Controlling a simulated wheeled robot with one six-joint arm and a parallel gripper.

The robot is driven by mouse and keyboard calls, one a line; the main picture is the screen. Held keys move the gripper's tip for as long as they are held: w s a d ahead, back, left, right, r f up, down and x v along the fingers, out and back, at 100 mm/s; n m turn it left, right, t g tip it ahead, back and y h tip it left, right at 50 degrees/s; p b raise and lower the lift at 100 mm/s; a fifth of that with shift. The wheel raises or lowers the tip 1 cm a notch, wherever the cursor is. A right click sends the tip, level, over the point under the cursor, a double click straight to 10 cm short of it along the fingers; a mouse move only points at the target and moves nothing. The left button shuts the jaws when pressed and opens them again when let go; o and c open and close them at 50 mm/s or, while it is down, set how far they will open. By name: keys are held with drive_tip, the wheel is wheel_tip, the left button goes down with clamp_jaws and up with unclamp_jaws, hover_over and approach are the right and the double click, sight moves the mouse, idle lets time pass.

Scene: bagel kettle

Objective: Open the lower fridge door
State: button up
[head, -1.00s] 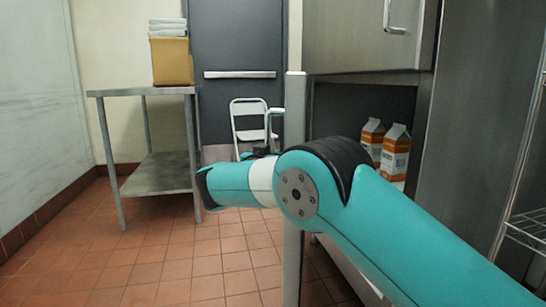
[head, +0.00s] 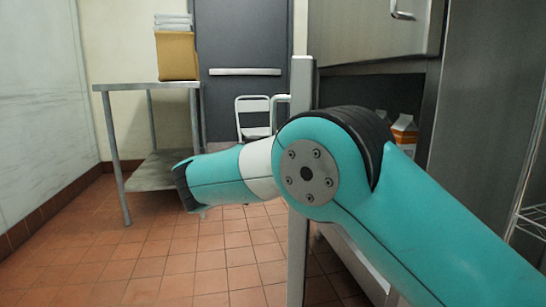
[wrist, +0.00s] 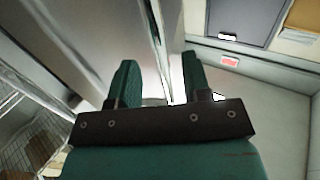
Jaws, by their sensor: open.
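The lower fridge door (head: 300,180) stands swung out from the fridge and shows nearly edge-on in the head view. Its handle (head: 281,104) sticks out on the door's left side. The lower compartment (head: 365,100) is open to view, with an orange-and-white carton (head: 404,130) inside, partly hidden by my arm. In the wrist view my gripper (wrist: 160,80) is open, with two green fingers apart beside a pale metal surface. I cannot tell whether they touch it. In the head view my arm hides the fingers.
The upper fridge door (head: 370,30) is shut. A metal table (head: 150,86) with a cardboard box (head: 176,55) stands at the left. A white folding chair (head: 250,115) stands by the grey room door (head: 240,40). A wire rack (head: 530,215) is at the right. Tiled floor is clear at the left.

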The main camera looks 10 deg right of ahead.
drive_tip(key=b+v, duration=1.1)
